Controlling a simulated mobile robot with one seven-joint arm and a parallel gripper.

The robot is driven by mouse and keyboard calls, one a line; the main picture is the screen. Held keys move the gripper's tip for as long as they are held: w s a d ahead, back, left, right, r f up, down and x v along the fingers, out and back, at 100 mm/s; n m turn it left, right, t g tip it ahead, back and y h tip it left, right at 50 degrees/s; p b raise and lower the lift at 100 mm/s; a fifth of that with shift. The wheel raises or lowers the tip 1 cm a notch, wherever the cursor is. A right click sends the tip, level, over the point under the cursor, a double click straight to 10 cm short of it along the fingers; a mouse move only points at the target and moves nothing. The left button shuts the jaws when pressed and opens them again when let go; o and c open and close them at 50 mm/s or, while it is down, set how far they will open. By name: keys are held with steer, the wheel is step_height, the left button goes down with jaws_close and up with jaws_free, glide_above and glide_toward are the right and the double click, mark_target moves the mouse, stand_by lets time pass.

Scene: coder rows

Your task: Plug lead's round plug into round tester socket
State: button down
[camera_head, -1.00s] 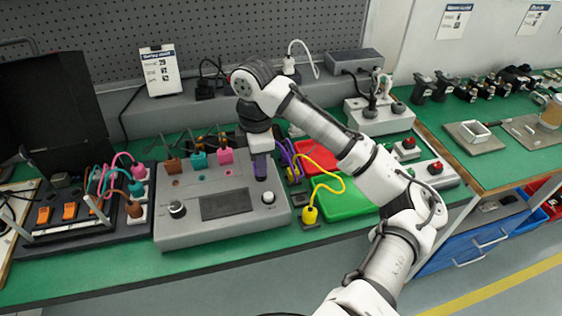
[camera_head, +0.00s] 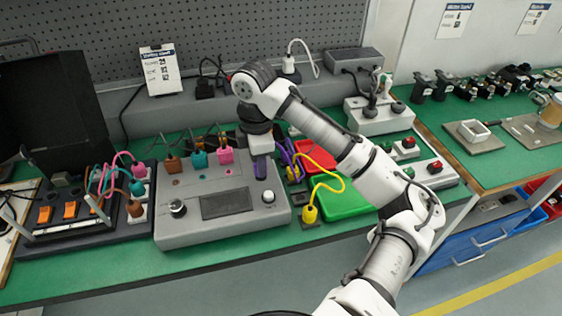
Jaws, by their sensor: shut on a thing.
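The tester (camera_head: 215,222) is a grey box with a dark screen and knobs, standing on the green bench. Brown, teal and pink plugs (camera_head: 225,155) stand in its back row. My gripper (camera_head: 261,165) points down over the tester's right back part and is shut on a purple plug (camera_head: 261,171). The plug's lower end is at or just above the tester's top; I cannot tell whether it is in a socket. A purple lead (camera_head: 288,150) shows just right of the gripper. The socket under the plug is hidden.
A yellow plug (camera_head: 310,214) with its lead stands right of the tester, by a green tray (camera_head: 345,205) and a red tray (camera_head: 318,160). A dark rack with orange switches (camera_head: 70,211) stands left. My arm spans the bench's right side.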

steer(key=shift+f, duration=0.25)
stand_by(0.3)
steer(key=c, duration=1)
jaws_free()
steer(key=shift+c, duration=0.2)
steer(key=shift+r, duration=0.1)
